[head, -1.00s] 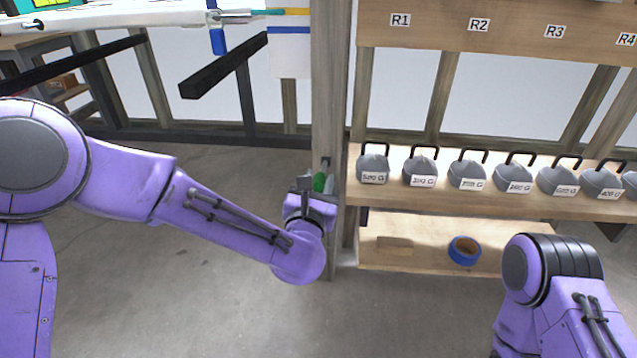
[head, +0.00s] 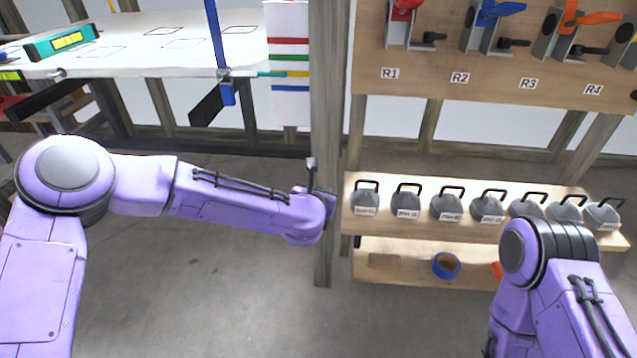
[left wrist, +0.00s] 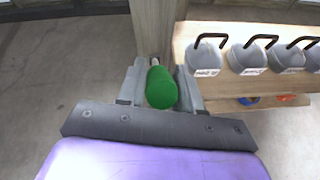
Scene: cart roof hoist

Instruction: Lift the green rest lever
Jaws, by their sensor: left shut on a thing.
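The green rest lever (left wrist: 161,88) shows its rounded green end between the fingers in the left wrist view. My left gripper (left wrist: 160,84) is shut on it, one grey finger on each side. In the head view my left gripper (head: 317,188) is in front of the wooden post, level with the tops of the weights, and hides nearly all of the lever. My right gripper is outside both views; only my right arm shows at the lower right.
Grey weights (head: 407,203) with black handles stand on a shelf (head: 470,228) right of the post (head: 327,120). A blue tape roll (head: 446,265) lies on the lower shelf. Coloured clamps are on the board (head: 420,88) above. A white tabletop (head: 150,40) is at the upper left.

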